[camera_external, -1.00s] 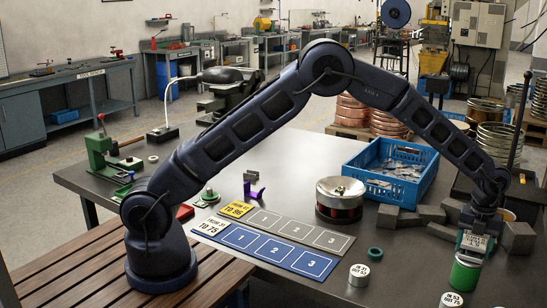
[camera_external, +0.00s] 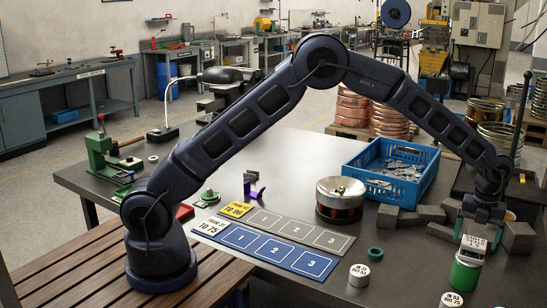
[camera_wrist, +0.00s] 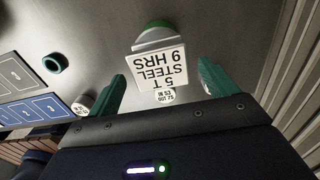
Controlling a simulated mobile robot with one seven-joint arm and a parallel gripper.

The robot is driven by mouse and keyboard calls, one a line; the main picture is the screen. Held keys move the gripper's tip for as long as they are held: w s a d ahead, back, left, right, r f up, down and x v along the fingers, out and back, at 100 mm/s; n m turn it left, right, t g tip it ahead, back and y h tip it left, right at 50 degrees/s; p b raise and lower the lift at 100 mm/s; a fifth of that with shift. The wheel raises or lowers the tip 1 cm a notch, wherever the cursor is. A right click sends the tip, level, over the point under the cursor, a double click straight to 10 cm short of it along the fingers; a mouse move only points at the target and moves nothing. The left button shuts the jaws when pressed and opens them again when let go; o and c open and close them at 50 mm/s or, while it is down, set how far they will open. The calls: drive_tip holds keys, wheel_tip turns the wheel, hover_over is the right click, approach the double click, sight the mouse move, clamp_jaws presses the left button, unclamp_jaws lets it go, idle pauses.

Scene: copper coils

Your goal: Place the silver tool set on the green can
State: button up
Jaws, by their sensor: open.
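The green can (camera_external: 465,277) stands upright at the front right of the table. The silver tool set, as I take it, with a white tag (camera_external: 473,243) sits on top of the can. My gripper (camera_external: 485,222) is just above the set. Most of the can is hidden there.
White-topped cans stand nearby, one (camera_external: 359,274) to the left and one (camera_external: 452,299) in front. A green ring (camera_external: 375,254) lies left. Grey blocks (camera_external: 400,216) and a blue crate (camera_external: 427,183) are behind. A numbered blue mat (camera_external: 275,252) lies further left.

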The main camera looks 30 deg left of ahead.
sight(474, 242)
wheel_tip(474, 242, up, 9)
drive_tip(key=w+a+r+n, duration=0.45)
drive_tip(key=a+r, duration=0.35)
drive_tip(key=a, duration=0.3)
drive_tip(key=a+r+n+t, duration=0.1)
drive_tip(key=a+r+n, duration=0.3)
drive_tip(key=a, duration=0.7)
drive_tip(key=w+a+r+n, duration=0.1)
drive_tip(key=a+r+n, duration=0.35)
drive_tip(key=a, duration=0.65)
drive_tip(key=a+r+n+t, duration=0.1)
drive_tip(key=a+r+n, duration=0.35)
drive_tip(key=a, duration=0.65)
drive_tip(key=s+a+r+n+t, duration=0.1)
drive_tip(key=s+a+n, duration=0.35)
drive_tip(key=a, duration=0.45)
drive_tip(key=s+a+r+n, duration=0.1)
drive_tip(key=s+a+n, duration=0.35)
drive_tip(key=a, duration=0.45)
drive_tip(key=s+a+f+n, duration=0.3)
drive_tip(key=s+a+n, duration=0.1)
drive_tip(key=s+a, duration=0.2)
drive_tip(key=s+a+f+n+t, duration=0.1)
drive_tip(key=s+a+f+n, duration=0.2)
drive_tip(key=s, duration=0.6)
drive_tip(key=a+n, duration=0.2)
drive_tip(key=shift+s+a+f+t, duration=0.2)
drive_tip(key=shift+s+a+t, duration=0.05)
drive_tip(key=shift+a+t, duration=0.1)
